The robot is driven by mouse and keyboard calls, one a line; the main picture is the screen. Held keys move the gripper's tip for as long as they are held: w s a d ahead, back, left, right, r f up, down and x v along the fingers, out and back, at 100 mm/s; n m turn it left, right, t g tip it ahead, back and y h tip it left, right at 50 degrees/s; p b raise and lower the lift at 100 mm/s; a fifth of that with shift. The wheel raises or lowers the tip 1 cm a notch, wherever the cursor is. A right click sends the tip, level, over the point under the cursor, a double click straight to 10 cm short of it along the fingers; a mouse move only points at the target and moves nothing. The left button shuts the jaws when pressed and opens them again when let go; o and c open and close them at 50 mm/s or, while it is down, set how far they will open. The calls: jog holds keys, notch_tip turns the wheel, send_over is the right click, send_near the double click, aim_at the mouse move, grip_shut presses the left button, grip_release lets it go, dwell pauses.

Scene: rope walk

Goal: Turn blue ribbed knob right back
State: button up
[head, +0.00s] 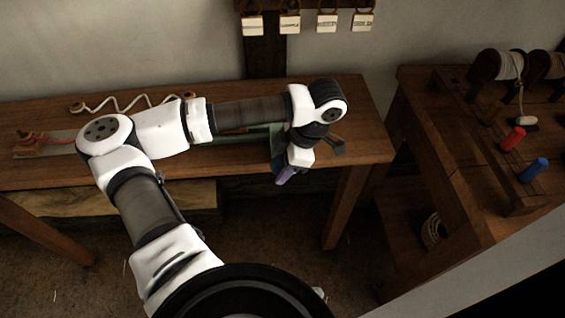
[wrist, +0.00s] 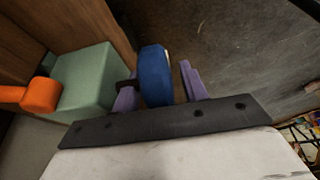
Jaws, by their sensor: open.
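The blue knob (wrist: 154,75) shows in the wrist view as a thick, rounded blue disc seen nearly edge-on. A short dark shaft seems to join it to the side of a green block (wrist: 88,78). My gripper (wrist: 158,82) has its purple fingers apart, one on each side of the knob. A gap shows between the knob and the right finger; whether the left finger touches it I cannot tell. In the head view my gripper (head: 285,176) points down at the workbench's front edge, and I cannot make out the knob there. Its ribs are not clear.
A second bench (head: 440,120) at right holds a red handle (head: 512,138) and a blue handle (head: 534,169).

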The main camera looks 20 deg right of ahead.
grip_shut()
jog(key=shift+f+b, duration=0.1)
jog(key=shift+b, duration=0.35)
